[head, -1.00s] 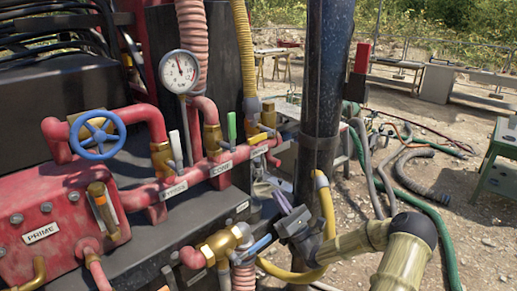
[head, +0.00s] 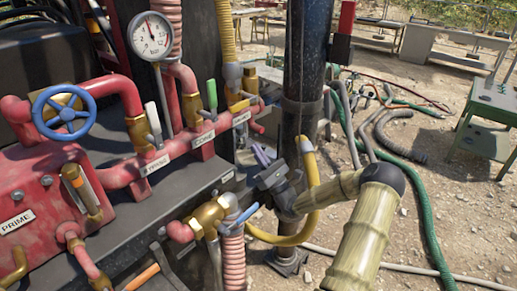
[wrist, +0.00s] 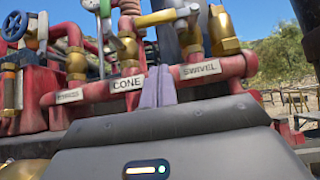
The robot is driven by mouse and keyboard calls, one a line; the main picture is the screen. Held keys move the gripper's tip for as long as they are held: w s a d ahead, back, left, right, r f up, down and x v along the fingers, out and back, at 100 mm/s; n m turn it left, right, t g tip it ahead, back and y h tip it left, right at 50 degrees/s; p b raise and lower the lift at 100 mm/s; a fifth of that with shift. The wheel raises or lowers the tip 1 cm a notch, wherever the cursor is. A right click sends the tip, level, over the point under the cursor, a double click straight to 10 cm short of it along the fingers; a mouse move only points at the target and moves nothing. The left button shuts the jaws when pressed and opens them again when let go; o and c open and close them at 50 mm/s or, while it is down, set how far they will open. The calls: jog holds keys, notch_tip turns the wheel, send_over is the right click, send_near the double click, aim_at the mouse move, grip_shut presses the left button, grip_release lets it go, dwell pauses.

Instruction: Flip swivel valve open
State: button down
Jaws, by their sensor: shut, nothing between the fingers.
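The swivel valve's yellow lever (head: 238,105) lies nearly level across its brass body, at the right end of the red manifold. In the wrist view the yellow lever (wrist: 165,17) shows at the top, above the manifold and left of the brass fitting over the SWIVEL label (wrist: 200,68). My gripper (head: 262,153) is below and slightly right of the lever in the head view, apart from it. Its purple fingers (wrist: 157,87) are shut together and empty, pointing up at the manifold between the CONE and SWIVEL labels.
The green-levered CONE valve (head: 212,96) and white-levered valve (head: 153,120) stand upright to the left. A black post (head: 305,70) rises just right of the swivel valve. A brass fitting with a ribbed pink hose (head: 233,255) is below. A yellow hose (head: 312,190) loops behind my gripper.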

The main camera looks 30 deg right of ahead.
aim_at(245, 104)
jog(key=s+r+p+x, duration=0.1)
jog(key=p+x, duration=0.3)
jog(key=x, duration=0.6)
jog(key=shift+d+r, duration=0.2)
jog(key=shift+r, duration=0.4)
